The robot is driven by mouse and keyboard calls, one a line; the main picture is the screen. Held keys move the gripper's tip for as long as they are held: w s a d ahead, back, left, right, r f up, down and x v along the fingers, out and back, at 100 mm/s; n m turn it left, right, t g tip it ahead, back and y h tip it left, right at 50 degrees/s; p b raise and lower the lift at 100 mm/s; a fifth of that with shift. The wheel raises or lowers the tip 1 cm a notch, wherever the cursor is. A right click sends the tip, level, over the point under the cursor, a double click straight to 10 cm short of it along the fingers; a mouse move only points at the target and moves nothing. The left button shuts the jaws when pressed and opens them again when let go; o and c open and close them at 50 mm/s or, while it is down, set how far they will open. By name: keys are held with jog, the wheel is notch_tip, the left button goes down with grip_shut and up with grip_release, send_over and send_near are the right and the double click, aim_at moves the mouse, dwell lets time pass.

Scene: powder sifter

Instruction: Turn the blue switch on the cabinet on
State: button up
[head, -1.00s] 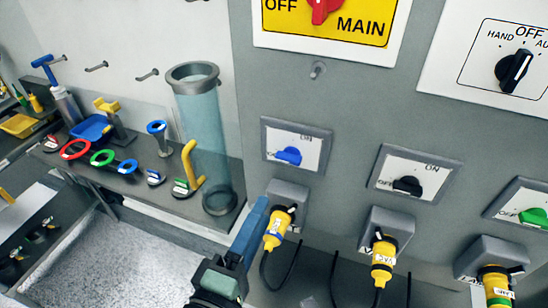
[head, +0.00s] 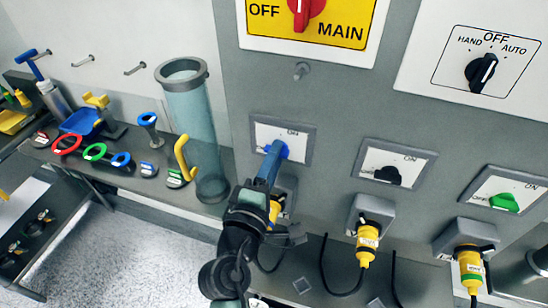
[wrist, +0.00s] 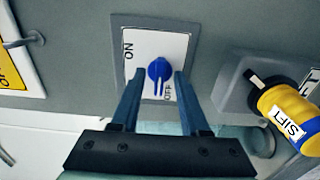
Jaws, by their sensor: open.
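The blue switch (head: 283,149) is a rotary knob on a white plate in a grey frame on the cabinet front. In the head view my gripper (head: 275,150) covers part of it. In the wrist view the blue switch (wrist: 159,69) sits between my two open fingertips (wrist: 160,74), one on each side. Its handle points toward the OFF label, and the ON label is at the plate's left in that view. I cannot tell whether a finger touches the knob.
A yellow SIFT plug (wrist: 288,112) sits in a socket beside the switch. To the right on the cabinet are a black switch (head: 388,174) and a green switch (head: 505,201). The red main switch (head: 303,10) is above. A clear tube (head: 196,120) stands on the left shelf.

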grip_shut()
jog(key=shift+f+b, duration=0.1)
jog(key=shift+b, duration=0.25)
jog(key=shift+m+b, duration=8.45)
jog(key=shift+m, duration=0.45)
grip_release()
